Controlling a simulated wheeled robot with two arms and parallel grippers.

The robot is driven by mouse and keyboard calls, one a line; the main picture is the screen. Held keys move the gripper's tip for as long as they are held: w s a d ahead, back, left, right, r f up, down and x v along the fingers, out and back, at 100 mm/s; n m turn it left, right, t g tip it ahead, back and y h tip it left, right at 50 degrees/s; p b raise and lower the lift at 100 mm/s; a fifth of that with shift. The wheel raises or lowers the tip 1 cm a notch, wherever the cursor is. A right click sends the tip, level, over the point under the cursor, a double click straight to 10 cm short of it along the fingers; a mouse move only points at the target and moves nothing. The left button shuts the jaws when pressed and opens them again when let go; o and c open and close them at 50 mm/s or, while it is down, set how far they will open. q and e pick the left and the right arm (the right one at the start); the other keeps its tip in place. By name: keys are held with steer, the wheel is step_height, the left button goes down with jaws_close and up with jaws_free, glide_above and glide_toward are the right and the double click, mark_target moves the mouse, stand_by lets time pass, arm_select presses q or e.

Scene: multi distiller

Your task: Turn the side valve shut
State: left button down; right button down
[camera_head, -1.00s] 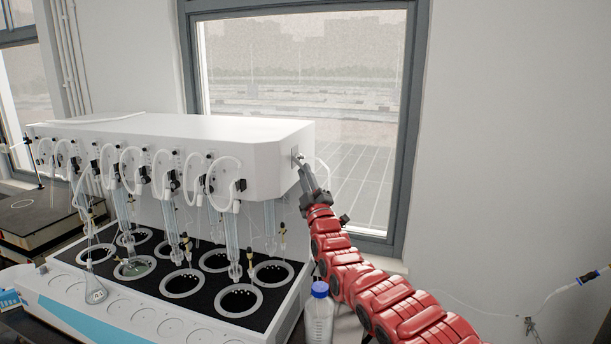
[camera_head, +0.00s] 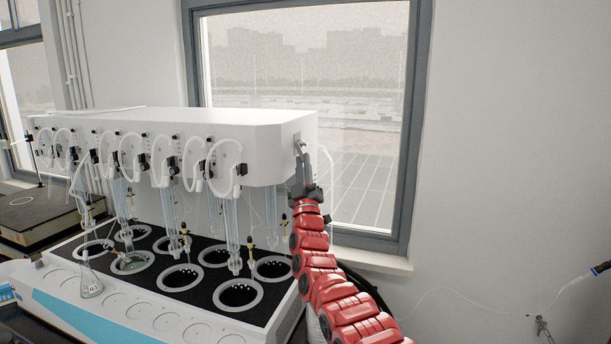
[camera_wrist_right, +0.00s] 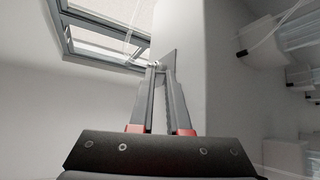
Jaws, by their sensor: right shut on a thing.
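The side valve (camera_head: 301,144) is a small metal fitting on the right end face of the white distiller housing (camera_head: 225,135). My right gripper (camera_head: 303,157) reaches up to it from below. In the right wrist view the gripper's two fingers (camera_wrist_right: 157,68) come together at their tips on the small valve handle (camera_wrist_right: 153,64), in front of a grey plate (camera_wrist_right: 169,55) on the housing. The fingertips hide much of the handle, so its exact angle is hard to tell. My left gripper is not in view.
The white base (camera_head: 150,317) with several dark round wells stands below the housing, with glass tubes and hoses along its front. A small flask (camera_head: 91,283) stands at the left. A window (camera_head: 365,110) is behind.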

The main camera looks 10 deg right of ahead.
steer(key=shift+f, duration=0.15)
steer(key=c, duration=0.9)
jaws_free()
steer(key=shift+s, duration=0.1)
